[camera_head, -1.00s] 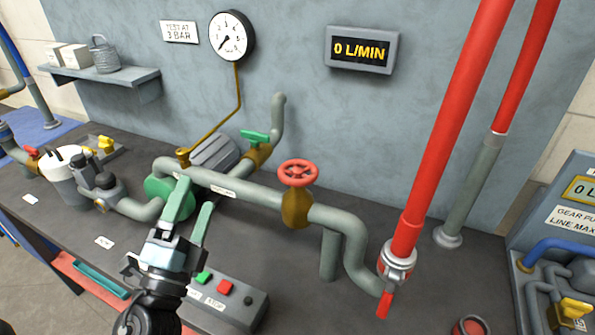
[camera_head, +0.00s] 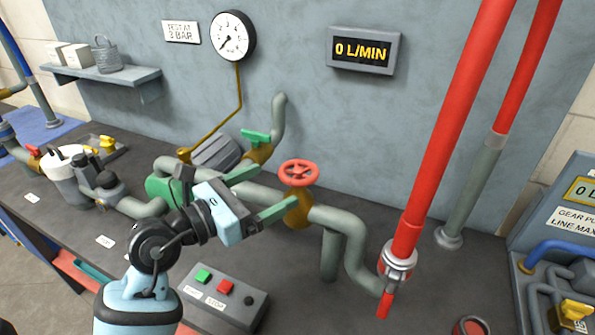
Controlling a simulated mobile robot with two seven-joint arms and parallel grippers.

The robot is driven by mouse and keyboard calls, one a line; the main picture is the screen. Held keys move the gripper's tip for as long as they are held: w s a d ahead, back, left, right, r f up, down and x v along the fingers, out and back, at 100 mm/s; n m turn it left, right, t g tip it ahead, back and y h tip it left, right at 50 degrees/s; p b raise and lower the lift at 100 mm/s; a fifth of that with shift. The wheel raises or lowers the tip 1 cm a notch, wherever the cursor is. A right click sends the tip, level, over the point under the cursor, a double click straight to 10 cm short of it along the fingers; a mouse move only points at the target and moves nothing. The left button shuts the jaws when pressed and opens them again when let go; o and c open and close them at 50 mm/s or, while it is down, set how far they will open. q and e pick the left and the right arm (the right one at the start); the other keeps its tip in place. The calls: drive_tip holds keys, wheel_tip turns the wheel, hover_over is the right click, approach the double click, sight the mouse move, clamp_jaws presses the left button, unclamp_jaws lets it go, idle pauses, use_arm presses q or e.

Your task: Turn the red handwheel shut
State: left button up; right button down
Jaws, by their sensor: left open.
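The red handwheel (camera_head: 299,173) sits on top of a brass valve body (camera_head: 298,208) in the grey pipe, in the middle of the head view. My left gripper (camera_head: 277,189) reaches in from the lower left, with its two green fingers spread apart. One finger lies over the pipe at the back, and the other points at the brass valve body below the wheel. The gripper is open and empty, to the left of the handwheel. I cannot tell whether the front fingertip touches the valve. My right gripper is not in view.
A control box (camera_head: 222,297) with green and red buttons lies in front. A green-handled valve (camera_head: 257,138) stands behind the pipe. A red vertical pipe (camera_head: 446,130) rises to the right. The flow display (camera_head: 362,50) reads 0 L/MIN, beside a round gauge (camera_head: 232,36).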

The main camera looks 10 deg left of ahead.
sight(314, 164)
use_arm(q)
drive_tip(key=x, duration=0.7)
drive_tip(key=shift+w+d, duration=0.2)
drive_tip(key=c, duration=1)
